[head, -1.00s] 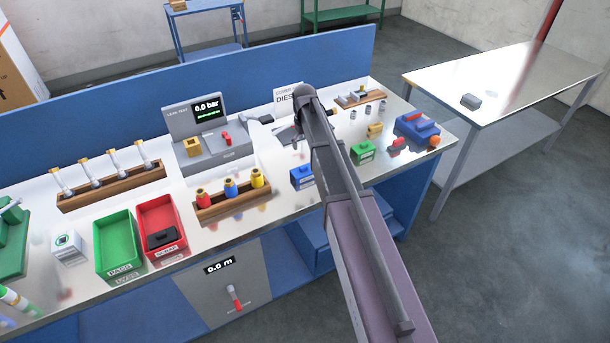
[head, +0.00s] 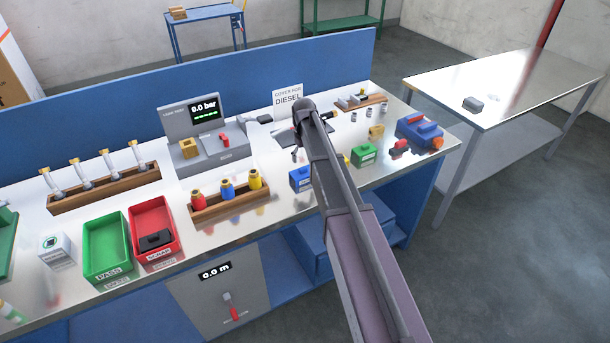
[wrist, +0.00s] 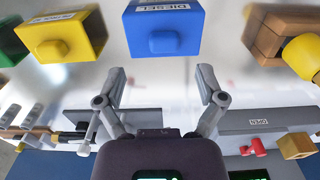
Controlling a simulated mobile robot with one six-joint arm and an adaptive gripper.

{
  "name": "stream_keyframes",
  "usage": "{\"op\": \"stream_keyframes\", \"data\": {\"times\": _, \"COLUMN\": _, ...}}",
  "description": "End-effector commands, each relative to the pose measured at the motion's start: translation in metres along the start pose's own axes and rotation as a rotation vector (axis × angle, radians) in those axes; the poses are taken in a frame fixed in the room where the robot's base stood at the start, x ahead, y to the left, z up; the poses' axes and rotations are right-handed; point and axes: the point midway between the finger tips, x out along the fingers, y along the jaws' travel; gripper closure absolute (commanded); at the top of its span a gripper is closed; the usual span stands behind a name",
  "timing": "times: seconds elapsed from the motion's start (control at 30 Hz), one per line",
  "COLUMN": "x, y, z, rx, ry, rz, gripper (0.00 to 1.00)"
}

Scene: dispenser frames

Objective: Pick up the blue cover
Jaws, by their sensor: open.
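The blue cover (head: 301,179) is a small blue box with a white label and a knob on its front, standing on the bench near the front edge. In the wrist view the blue cover (wrist: 163,30), labelled DIESEL, is at the top centre, straight beyond the fingertips. My gripper (wrist: 162,76) is open and empty, its two fingers spread, with a gap between them and the cover. In the head view my arm hides most of the gripper. A sign (head: 288,97) at the back reads COVER FOR DIESEL.
A yellow cover (wrist: 62,38) and a green cover (head: 363,154) stand to one side of the blue one. A wooden rack (head: 232,205) with red, blue and yellow fittings stands on the other. The grey leak tester (head: 215,150) is behind.

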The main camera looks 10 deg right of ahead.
Motion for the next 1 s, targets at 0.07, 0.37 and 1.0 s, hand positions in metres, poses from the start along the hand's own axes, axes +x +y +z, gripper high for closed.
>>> {"op": "stream_keyframes", "data": {"times": 0.07, "x": 0.000, "y": 0.000, "z": 0.000, "rx": 0.000, "ry": 0.000, "rz": 0.000, "gripper": 0.11}}
{"op": "stream_keyframes", "data": {"times": 0.37, "x": 0.004, "y": -0.001, "z": 0.000, "rx": -0.001, "ry": 0.000, "rz": 0.000, "gripper": 0.11}}
{"op": "stream_keyframes", "data": {"times": 1.0, "x": 0.048, "y": -0.005, "z": -0.001, "rx": -0.001, "ry": 0.000, "rz": 0.000, "gripper": 0.11}}
